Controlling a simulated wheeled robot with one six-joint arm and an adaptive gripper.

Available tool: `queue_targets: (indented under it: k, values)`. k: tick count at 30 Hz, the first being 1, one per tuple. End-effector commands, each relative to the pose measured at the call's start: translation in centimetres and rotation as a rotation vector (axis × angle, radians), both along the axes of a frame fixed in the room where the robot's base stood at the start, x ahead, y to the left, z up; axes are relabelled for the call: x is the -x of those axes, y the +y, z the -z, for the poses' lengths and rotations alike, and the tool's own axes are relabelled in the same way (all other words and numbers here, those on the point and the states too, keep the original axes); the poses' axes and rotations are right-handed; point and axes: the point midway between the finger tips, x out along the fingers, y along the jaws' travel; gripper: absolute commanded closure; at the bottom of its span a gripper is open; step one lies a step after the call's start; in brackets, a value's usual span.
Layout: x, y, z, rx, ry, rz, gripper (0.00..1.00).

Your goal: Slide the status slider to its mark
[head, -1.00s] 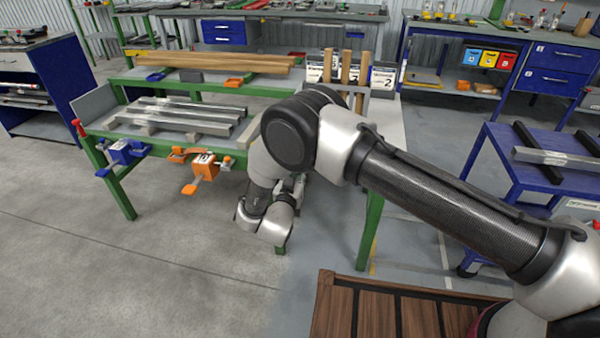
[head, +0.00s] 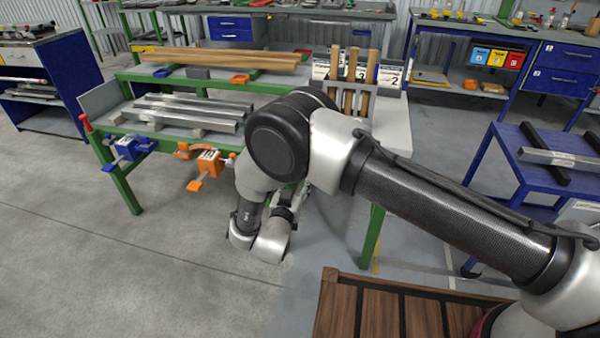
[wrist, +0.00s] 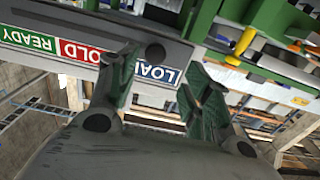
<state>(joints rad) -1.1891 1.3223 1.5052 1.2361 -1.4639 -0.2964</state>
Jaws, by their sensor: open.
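The status board (wrist: 112,44) is in the wrist view, a grey strip with a green READY label (wrist: 30,42), a red label reading "OLD" (wrist: 84,52) and a blue label (wrist: 157,72), partly covered. A dark round knob (wrist: 155,52), seemingly the slider's, sits beside the blue label. My gripper (wrist: 163,64) is open, its two green-grey fingers pointing at the board, with the knob showing between their tips. I cannot tell whether they touch it. No separate target mark can be made out. In the head view my arm hides the board and most of the gripper.
The green-framed table (head: 398,128) carries metal bars (head: 185,112) and timber planks (head: 220,56). A blue clamp (head: 130,148) and an orange clamp (head: 208,163) hang at its front edge. A blue trolley (head: 530,170) stands right. The floor at left is clear.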

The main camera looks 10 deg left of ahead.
Motion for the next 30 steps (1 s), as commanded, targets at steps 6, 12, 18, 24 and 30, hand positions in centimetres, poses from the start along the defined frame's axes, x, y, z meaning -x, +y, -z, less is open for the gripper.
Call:
queue_targets:
  k: [6,12,18,24,30]
  values:
    - [4.1,0.2,0.0,-0.001,0.000,-0.002,0.51]
    - [5.5,0.2,0.0,-0.001,-0.001,-0.001,0.51]
    - [5.6,0.2,0.0,-0.001,-0.001,0.000,0.51]
    - [5.5,0.2,0.0,-0.001,-0.001,0.000,0.51]
    - [5.6,1.0,2.1,-0.027,0.090,-0.033,0.51]
